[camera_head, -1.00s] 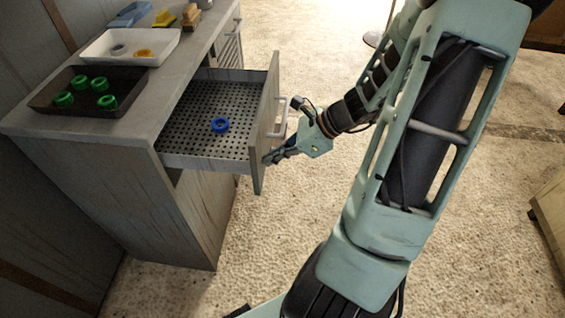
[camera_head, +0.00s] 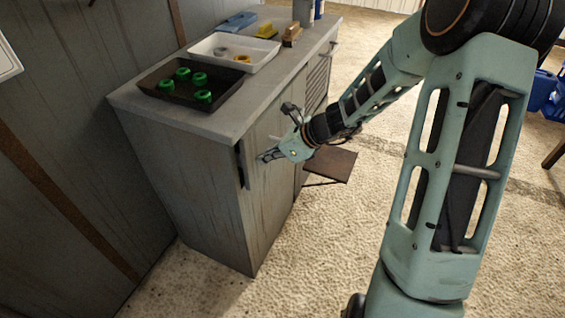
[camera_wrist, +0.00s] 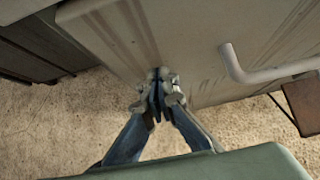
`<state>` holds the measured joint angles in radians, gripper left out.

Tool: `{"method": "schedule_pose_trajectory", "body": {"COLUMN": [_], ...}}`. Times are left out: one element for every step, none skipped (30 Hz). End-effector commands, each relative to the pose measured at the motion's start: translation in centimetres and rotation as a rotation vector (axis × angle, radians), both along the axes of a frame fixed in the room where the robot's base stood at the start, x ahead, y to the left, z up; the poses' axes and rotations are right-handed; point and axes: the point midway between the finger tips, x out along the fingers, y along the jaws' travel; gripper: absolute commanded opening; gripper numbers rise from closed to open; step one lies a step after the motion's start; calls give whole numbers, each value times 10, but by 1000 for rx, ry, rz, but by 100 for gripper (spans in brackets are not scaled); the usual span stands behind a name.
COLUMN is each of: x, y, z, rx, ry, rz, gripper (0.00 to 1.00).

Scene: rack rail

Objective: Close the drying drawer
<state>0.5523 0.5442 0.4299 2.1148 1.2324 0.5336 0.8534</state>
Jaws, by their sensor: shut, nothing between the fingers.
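The drying drawer is pushed into the grey cabinet (camera_head: 190,180), and its perforated inside is hidden. Its front panel (camera_head: 262,125) lies close to the cabinet face. A narrow dark strip shows at the panel's left edge, and I cannot tell whether it is fully flush. My gripper (camera_head: 260,157) is shut and empty, its fingertips at the panel's lower part. In the wrist view, my fingertips (camera_wrist: 158,85) are at the drawer front (camera_wrist: 185,40), apparently touching it. The pale bar handle (camera_wrist: 265,70) is to their right, not gripped.
On the countertop (camera_head: 225,115) stand a dark tray (camera_head: 155,88) with several green rings and a white tray (camera_head: 262,55). A brown board (camera_head: 330,166) juts out low beside the cabinet. The floor in front is clear.

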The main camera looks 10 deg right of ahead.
Motion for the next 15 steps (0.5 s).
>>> {"method": "schedule_pose_trajectory", "body": {"x": [4, 5, 6, 7, 8, 9, 9, 10, 10, 11, 11, 11, 11, 11, 11], "y": [5, 7, 9, 11, 12, 13, 14, 14, 15, 15, 15, 16, 16, 16, 16], "z": [0, 0, 0, 0, 0, 0, 0, 0, 1, 1, 1, 1, 1, 1, 1], "rx": [0, 0, 0, 0, 0, 0, 0, 1, 2, 2, 2, 2, 2, 3, 3], "ry": [-2, -1, -1, -1, -1, -1, -1, -1, -1, -1, -1, -2, -2, -3, -3], "rz": [1, 1, 1, 1, 1, 1, 1, 0, 0, 0, 0, 1, 1, 1, 1], "gripper": [0, 0, 0, 0, 0, 0, 0, 0, 0, 0, 0, 0, 0, 0, 0]}}
